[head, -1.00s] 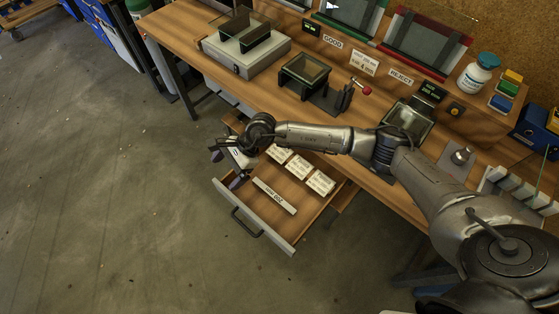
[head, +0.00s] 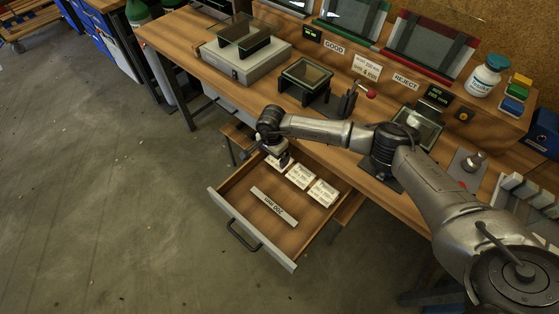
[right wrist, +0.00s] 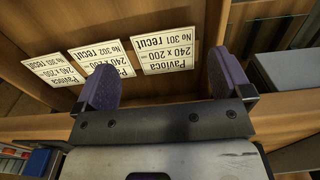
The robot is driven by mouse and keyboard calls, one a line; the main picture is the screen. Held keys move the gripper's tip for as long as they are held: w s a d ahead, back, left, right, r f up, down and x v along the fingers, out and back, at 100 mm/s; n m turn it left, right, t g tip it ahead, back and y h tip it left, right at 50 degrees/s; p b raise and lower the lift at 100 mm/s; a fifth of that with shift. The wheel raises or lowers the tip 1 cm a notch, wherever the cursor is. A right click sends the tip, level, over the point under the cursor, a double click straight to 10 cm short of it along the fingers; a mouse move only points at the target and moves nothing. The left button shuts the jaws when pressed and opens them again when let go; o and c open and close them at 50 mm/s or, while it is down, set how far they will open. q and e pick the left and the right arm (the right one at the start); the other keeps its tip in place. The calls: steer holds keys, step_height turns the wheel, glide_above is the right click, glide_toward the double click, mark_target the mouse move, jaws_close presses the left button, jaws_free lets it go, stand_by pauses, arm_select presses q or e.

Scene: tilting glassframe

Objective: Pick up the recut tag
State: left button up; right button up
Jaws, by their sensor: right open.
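Several white recut tags lie in a row in the open wooden drawer. In the right wrist view the nearest tag (right wrist: 167,58) reads "Pavloca 240 x 200", seemingly "No 301 recut". A middle tag (right wrist: 92,58), "No 302 recut", and a left tag (right wrist: 52,71) lie beside it. The head view shows two tags clearly, the middle one (head: 300,176) and the right one (head: 322,193); the third is mostly hidden by my gripper. My right gripper (head: 280,162) points down over the drawer's back left. Its purple fingers (right wrist: 164,76) are apart, with the nearest tag between them in view, not gripped.
The drawer (head: 225,198) has a dark handle and a labelled strip (head: 273,206) inside. The workbench (head: 185,40) above carries a grey box (head: 246,62), a dark frame stand (head: 306,76) and a white jar (head: 486,76).

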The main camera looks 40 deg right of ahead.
mark_target(273, 166)
steer(key=shift+w+f+b, duration=0.1)
steer(key=shift+f+b, duration=0.3)
steer(key=shift+f, duration=2.6)
steer(key=shift+f+b, duration=0.25)
steer(key=shift+b, duration=0.1)
steer(key=c, duration=0.6)
